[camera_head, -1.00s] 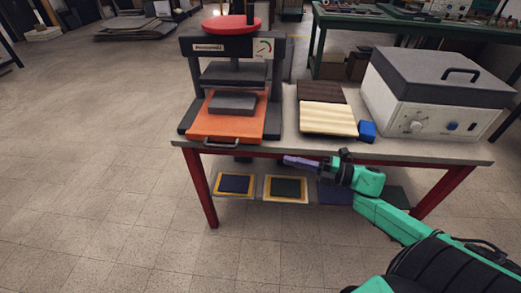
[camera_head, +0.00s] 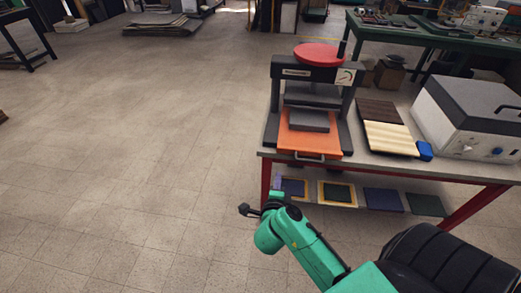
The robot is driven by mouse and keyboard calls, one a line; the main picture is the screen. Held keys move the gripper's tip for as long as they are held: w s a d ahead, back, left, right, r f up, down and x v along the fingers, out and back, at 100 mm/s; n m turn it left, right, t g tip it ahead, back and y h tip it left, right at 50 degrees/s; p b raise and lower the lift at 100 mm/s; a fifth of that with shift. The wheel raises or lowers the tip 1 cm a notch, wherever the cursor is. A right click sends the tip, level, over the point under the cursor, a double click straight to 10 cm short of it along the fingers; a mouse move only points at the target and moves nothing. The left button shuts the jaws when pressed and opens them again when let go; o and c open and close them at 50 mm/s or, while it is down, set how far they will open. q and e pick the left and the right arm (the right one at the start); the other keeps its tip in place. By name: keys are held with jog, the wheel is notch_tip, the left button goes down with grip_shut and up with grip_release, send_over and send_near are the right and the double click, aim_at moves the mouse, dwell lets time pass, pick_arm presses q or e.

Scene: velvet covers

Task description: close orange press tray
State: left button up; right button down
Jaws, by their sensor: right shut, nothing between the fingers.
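The orange press tray (camera_head: 296,142) sits on the grey bench, slid out toward the front of the black press (camera_head: 311,73). Its bar handle (camera_head: 309,158) is at the bench's front edge. A dark grey block (camera_head: 309,120) lies on the tray. My right gripper (camera_head: 278,183) is shut and empty, below and left of the handle and apart from it. It is partly hidden by my own wrist. My left gripper is out of view.
Framed panels (camera_head: 337,193) lie on the lower shelf.

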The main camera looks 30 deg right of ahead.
send_near(285, 151)
jog(key=x, duration=0.6)
jog(key=shift+w+d+f+b, duration=0.1)
jog(key=shift+w+d+b, duration=0.05)
jog(key=shift+w+b, duration=0.15)
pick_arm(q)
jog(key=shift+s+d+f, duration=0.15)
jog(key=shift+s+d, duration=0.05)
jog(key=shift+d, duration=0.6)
pick_arm(e)
jog(key=shift+s, duration=0.1)
